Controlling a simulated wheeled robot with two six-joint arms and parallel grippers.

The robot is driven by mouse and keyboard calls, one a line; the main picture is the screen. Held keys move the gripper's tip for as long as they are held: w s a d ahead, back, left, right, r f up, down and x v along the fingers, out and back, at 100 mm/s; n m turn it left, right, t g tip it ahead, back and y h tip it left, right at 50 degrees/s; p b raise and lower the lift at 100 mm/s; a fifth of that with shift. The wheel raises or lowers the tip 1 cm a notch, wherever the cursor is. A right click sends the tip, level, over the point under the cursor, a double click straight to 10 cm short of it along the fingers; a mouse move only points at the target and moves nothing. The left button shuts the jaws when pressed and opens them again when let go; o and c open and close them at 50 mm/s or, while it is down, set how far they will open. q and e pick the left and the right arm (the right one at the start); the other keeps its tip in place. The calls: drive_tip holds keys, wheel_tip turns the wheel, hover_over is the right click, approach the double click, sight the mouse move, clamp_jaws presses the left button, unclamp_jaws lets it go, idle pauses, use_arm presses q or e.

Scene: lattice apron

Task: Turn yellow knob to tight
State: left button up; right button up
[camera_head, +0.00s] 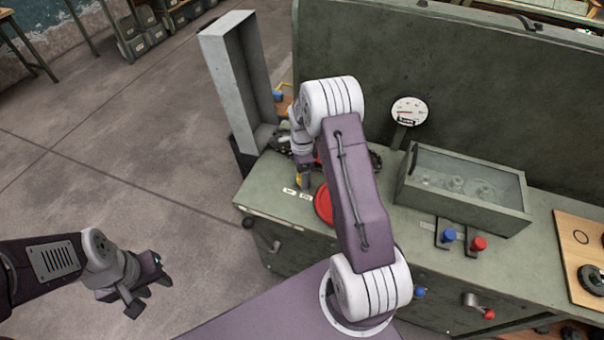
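A small patch of yellow, the yellow knob (298,181), shows at the left end of the green bench, just behind two small white labels (297,193). My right gripper (303,182) points down right at the knob and covers most of it. I cannot tell whether its fingers are closed on the knob or only around it, and the knob's pointing direction is hidden. My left gripper (150,292) hangs over the floor at the lower left, away from the bench, with its fingers apart and empty.
A red disc (324,205) sits beside my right forearm, partly hidden by it. A round gauge (409,111) stands behind a glass-topped box (465,187). Blue (448,235) and red (479,243) knobs stand in front of the box. A tall grey metal channel (235,85) rises at the bench's left end.

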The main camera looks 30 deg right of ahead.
clamp_jaws()
